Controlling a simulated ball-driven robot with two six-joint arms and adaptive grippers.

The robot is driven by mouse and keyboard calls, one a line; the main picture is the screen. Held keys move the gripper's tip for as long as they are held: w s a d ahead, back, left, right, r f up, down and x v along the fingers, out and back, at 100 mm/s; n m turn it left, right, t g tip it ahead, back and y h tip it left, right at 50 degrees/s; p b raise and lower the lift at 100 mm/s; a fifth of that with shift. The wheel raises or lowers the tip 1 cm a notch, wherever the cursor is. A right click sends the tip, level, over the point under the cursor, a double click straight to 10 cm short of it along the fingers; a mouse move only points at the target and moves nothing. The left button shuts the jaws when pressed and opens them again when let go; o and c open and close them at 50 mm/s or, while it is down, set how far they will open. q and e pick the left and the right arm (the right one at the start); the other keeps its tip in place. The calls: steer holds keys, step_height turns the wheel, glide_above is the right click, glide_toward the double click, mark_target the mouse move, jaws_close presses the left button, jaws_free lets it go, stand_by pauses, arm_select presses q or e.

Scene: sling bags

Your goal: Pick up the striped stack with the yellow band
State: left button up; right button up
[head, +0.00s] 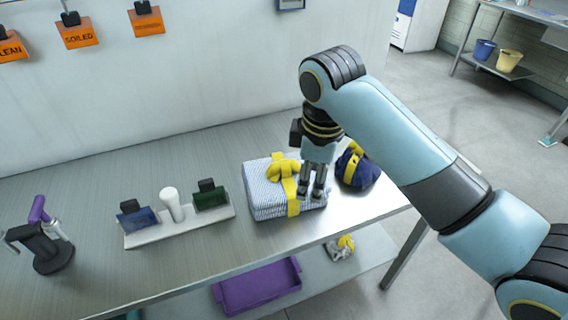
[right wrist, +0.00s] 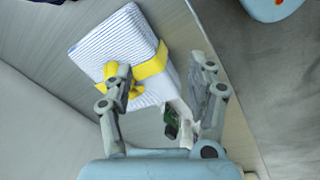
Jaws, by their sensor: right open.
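The striped stack (head: 268,203), folded blue-and-white cloth with a yellow band (head: 293,198) and a yellow knot on top, lies on the metal table. It also shows in the right wrist view (right wrist: 110,45). My right gripper (head: 311,194) is open over the right part of the stack, near the band. In the right wrist view its fingers (right wrist: 165,80) are spread, one overlapping the yellow knot and the other beyond the stack's edge. Whether a finger touches the cloth cannot be told. My left gripper is not in view.
A dark blue bag (head: 356,170) with a yellow tie sits just right of the stack. A white tray (head: 150,234) with blue and green blocks stands to the left. A purple tray (head: 258,286) is on the lower shelf. A wall bounds the table's back.

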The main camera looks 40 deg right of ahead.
mark_target(284, 161)
steer(key=w+r+n, duration=0.1)
steer(key=w, duration=0.2)
steer(key=w+d+r+n+g, duration=0.1)
steer(key=w+r+n, duration=0.1)
steer(key=w, duration=0.2)
steer(key=w+r+n, duration=0.1)
steer(key=w+n, duration=0.1)
steer(key=w, duration=0.1)
steer(key=shift+w+d+r+y, duration=0.2)
steer(key=shift+d+r+y, duration=0.1)
steer(key=shift+d+r, duration=0.05)
steer(key=shift+n, duration=0.3)
step_height(284, 161, down, 5)
steer(key=shift+r, duration=0.15)
steer(key=f, duration=0.5)
steer(key=shift+a+f+p, duration=0.3)
steer(key=shift+p, duration=0.1)
jaws_close()
